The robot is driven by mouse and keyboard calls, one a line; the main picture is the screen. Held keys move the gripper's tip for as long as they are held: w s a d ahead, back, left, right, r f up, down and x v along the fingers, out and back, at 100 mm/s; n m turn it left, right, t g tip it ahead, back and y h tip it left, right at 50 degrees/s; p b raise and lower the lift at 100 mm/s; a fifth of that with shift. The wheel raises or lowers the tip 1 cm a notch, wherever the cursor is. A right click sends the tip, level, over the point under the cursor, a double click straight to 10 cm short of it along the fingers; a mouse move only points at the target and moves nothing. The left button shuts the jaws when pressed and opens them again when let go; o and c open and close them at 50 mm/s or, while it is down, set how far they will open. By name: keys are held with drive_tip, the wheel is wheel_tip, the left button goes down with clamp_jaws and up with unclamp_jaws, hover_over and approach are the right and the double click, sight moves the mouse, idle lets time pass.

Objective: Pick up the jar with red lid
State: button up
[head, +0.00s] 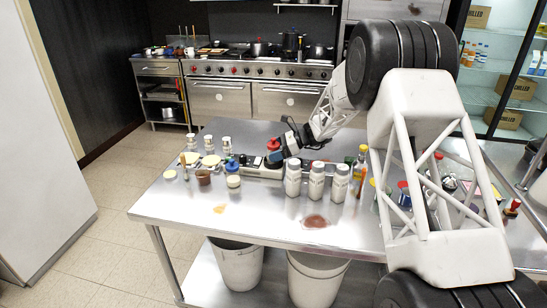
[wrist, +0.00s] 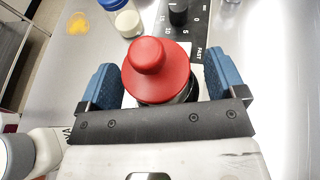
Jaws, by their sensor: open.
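The jar's body is mostly hidden under the lid and behind the gripper.
A jar with blue lid (wrist: 121,18) is close by, beside a dark dial panel (wrist: 180,22). Several white shaker bottles, one at the left of a row (head: 292,180), stand right of the gripper at the table's front. The table's front-left corner is clear.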

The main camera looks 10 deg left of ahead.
idle(0.3)
drive_tip(key=c, duration=1.3)
drive_tip(key=shift+o, duration=0.2)
drive_tip(key=shift+r, duration=0.2)
drive_tip(key=shift+r, duration=4.85)
